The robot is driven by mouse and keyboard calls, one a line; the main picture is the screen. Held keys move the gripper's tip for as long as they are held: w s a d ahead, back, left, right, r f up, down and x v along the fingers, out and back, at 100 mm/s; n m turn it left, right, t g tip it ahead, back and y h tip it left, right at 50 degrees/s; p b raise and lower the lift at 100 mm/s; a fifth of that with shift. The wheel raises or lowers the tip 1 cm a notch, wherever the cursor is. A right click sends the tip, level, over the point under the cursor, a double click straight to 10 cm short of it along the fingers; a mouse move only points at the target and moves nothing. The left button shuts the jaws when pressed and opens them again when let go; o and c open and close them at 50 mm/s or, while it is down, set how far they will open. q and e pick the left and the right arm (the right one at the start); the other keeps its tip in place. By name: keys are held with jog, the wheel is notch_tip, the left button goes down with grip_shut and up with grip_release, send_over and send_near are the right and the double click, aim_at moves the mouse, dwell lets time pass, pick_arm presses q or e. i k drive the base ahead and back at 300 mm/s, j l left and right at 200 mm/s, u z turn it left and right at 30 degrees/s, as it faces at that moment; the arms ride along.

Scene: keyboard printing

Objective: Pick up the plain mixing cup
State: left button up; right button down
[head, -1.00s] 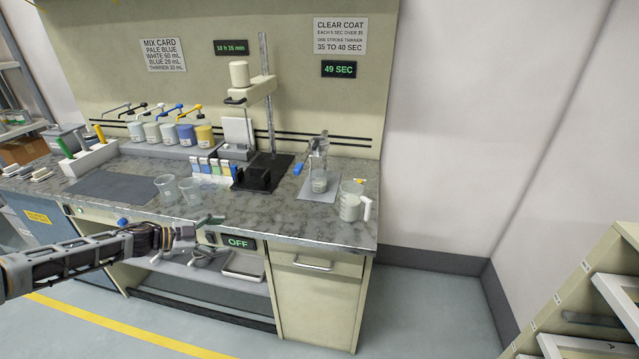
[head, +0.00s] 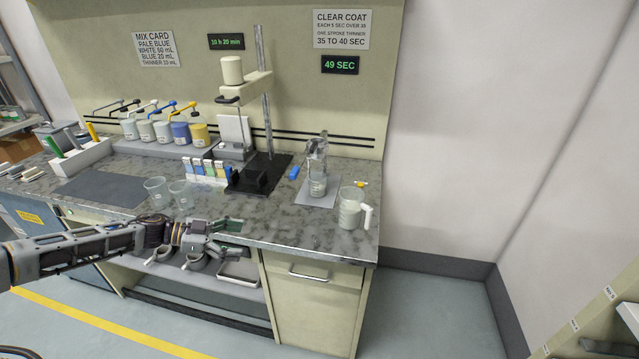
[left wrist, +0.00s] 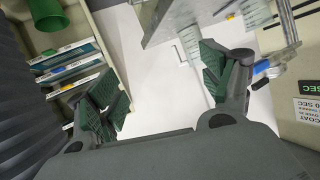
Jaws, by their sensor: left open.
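Two clear, empty-looking cups stand side by side near the bench's front edge in the head view, a left cup (head: 155,190) and a right cup (head: 181,193). I cannot tell which of them is the plain mixing cup. My left gripper (head: 229,237) is open and empty, at the bench's front edge, right of and nearer than both cups, touching neither. In the left wrist view its green-padded fingers (left wrist: 160,90) are spread with nothing between them. My right gripper is not in view.
A cup with contents (head: 317,187) stands on a grey pad, beside a handled jug (head: 349,210). Colour strips (head: 205,170) and a black stand base (head: 258,178) are behind the gripper. A dark mat (head: 100,188) lies left.

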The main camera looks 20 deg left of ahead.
aim_at(318, 185)
jog(key=i, duration=1.2)
